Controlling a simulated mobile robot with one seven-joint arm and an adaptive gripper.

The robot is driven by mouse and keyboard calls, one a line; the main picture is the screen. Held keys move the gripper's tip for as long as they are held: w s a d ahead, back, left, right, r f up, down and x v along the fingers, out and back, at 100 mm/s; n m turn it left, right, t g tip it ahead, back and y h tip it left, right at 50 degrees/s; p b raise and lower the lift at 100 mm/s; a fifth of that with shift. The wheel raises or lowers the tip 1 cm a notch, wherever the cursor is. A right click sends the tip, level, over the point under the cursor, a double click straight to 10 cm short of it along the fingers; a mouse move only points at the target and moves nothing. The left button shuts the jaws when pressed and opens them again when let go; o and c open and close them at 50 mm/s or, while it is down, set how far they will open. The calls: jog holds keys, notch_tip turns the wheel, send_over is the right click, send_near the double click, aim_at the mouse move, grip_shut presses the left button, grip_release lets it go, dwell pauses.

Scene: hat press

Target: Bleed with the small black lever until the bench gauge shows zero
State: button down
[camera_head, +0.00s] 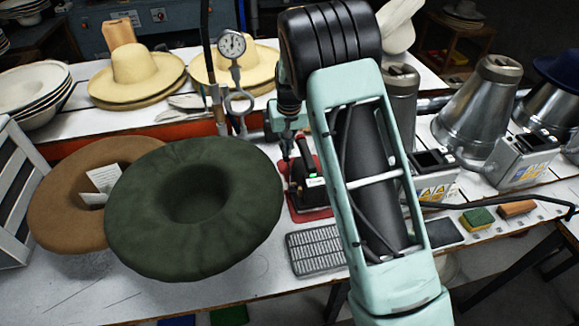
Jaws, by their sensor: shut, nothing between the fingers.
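The bench gauge (231,45) is a small round white dial on a thin metal stem, standing behind the green hat. Its needle is too small to read here. A metal ring (239,103) is lower on the same stand. I cannot make out the small black lever. My mint-green arm crosses the middle and bends over at its black joint. My gripper (290,152) is a small dark shape below that joint, shut and empty, right of the gauge stand. Its fingertips are hard to separate from the dark parts around them.
A green felt hat (150,245) and a brown one (58,215) lie on the left front bench. Straw hats (135,70) sit behind. A red-based device (312,214), a grey grate (315,252) and metal cones (478,100) stand around and right of my arm.

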notch_tip(320, 180, up, 6)
jog(key=p, duration=0.3)
jog(key=shift+r, duration=0.25)
dwell(0.4)
